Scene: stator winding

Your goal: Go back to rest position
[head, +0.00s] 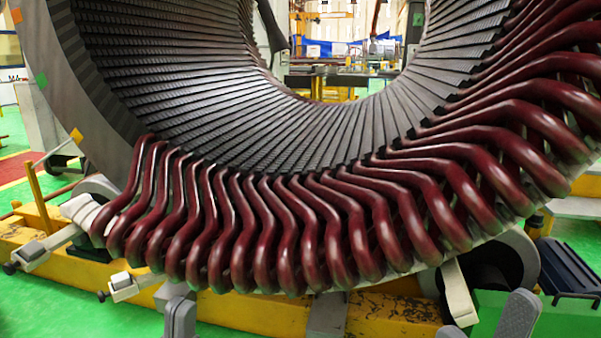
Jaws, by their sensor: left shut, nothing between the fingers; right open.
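The large stator ring (95,100) fills the view, with dark slotted teeth inside its bore. Dark red winding coils (270,235) stick out along its lower and right rim. My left gripper (180,317) shows at the bottom edge, left of the middle, as grey fingers shut together with nothing between them. My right gripper (484,323) is at the bottom right, its two grey fingertips spread apart and empty. Both show below the coils in the picture, apart from them as far as I can tell. Most of both grippers and the arms are cut off by the lower edge.
A yellow support frame (75,262) with rollers carries the stator. White-grey brackets (125,286) stick out at its front left. A dark blue box (567,268) stands at the right, by a green block (490,310). Green floor (40,308) is clear at the bottom left.

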